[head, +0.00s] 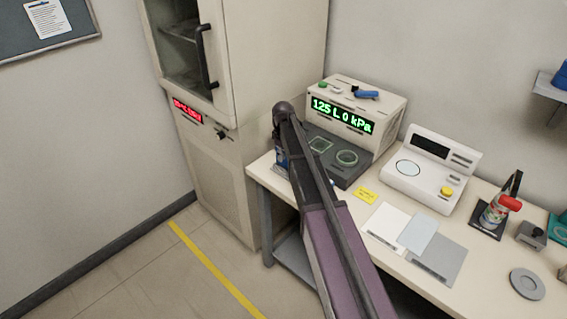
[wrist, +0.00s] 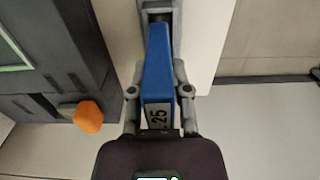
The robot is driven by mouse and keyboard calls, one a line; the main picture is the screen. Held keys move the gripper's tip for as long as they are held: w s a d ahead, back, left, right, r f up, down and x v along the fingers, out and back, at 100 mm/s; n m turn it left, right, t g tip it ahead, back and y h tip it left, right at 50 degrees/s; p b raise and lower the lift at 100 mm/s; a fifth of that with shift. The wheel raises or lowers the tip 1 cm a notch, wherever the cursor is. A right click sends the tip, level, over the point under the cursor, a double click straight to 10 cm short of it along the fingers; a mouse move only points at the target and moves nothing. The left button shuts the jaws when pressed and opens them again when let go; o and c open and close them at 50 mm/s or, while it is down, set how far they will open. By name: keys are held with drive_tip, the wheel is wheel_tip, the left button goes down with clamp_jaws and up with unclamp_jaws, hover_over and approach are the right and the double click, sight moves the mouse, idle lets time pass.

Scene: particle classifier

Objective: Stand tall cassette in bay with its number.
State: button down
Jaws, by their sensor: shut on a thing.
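My gripper (wrist: 159,88) is shut on a blue cassette (wrist: 158,70), one finger on each side of it. The cassette's pale label ends in "25"; any digit before that is not clear. The classifier (head: 380,107) has a green display reading "125 L 0 kPa". Its dark deck (head: 333,163) carries a green-outlined square and a round ring, right of the cassette. In the wrist view the dark deck (wrist: 45,95) lies left of the cassette, apart from it.
A tall cabinet (head: 235,160) with a red display stands left of the bench (head: 262,176). A white instrument (head: 425,172), sheets (head: 388,222), a yellow note (head: 365,195) and a red-capped bottle (head: 498,208) are to the right. An orange piece (wrist: 88,117) sits by the dark deck.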

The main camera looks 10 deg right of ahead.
sight(283, 165)
drive_tip(key=shift+f+b, duration=1.05)
drive_tip(key=shift+f, duration=0.4)
drive_tip(key=shift+f, duration=0.1)
drive_tip(key=c, duration=0.6)
unclamp_jaws()
wheel_tip(283, 165, up, 12)
drive_tip(key=p, duration=1.2)
drive_tip(key=shift+r, duration=0.2)
drive_tip(key=s+m, duration=0.2)
drive_tip(key=s, duration=0.7)
drive_tip(key=s+m, duration=0.2)
drive_tip(key=s, duration=0.8)
drive_tip(key=s+m, duration=0.3)
drive_tip(key=s, duration=0.7)
drive_tip(key=shift+s, duration=0.15)
